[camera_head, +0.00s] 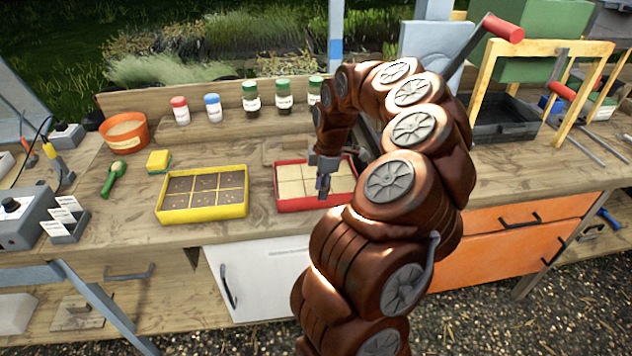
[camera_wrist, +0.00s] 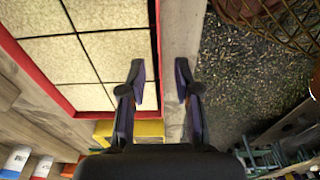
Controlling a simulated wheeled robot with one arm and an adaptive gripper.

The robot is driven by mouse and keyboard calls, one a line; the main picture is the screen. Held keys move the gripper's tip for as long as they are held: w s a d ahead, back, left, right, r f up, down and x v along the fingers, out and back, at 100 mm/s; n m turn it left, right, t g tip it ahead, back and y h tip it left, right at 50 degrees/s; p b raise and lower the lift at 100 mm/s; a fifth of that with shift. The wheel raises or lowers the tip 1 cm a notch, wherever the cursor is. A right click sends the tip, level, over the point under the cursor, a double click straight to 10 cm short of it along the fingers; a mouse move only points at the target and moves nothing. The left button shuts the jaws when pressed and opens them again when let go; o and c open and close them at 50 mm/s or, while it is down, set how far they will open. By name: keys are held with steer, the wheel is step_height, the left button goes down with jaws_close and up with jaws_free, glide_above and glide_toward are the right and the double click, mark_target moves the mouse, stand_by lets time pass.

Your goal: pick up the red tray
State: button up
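The red tray (camera_head: 296,206) sits on the wooden bench, filled with pale tan material in a grid of cells. In the wrist view its red rim (camera_wrist: 156,35) runs along the front, near the bench edge. My gripper (camera_head: 323,188) points down at the tray's front side. In the wrist view my gripper (camera_wrist: 160,80) is open and empty, one finger over the cells and the other over the bench edge, with the front rim lined up between them. I cannot tell whether the fingertips are above the rim or down around it. My arm hides the tray's right part.
A yellow tray (camera_head: 204,213) with dark soil stands just left of the red tray. Several lidded jars (camera_head: 251,98) line the back. An orange pot (camera_head: 124,131), green scoop (camera_head: 115,178) and sponge (camera_head: 158,161) lie left. A black bin (camera_head: 503,120) stands right.

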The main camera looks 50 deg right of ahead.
steer(key=shift+w+a+f, duration=0.1)
steer(key=shift+f, duration=0.85)
steer(key=shift+c, duration=0.4)
jaws_close()
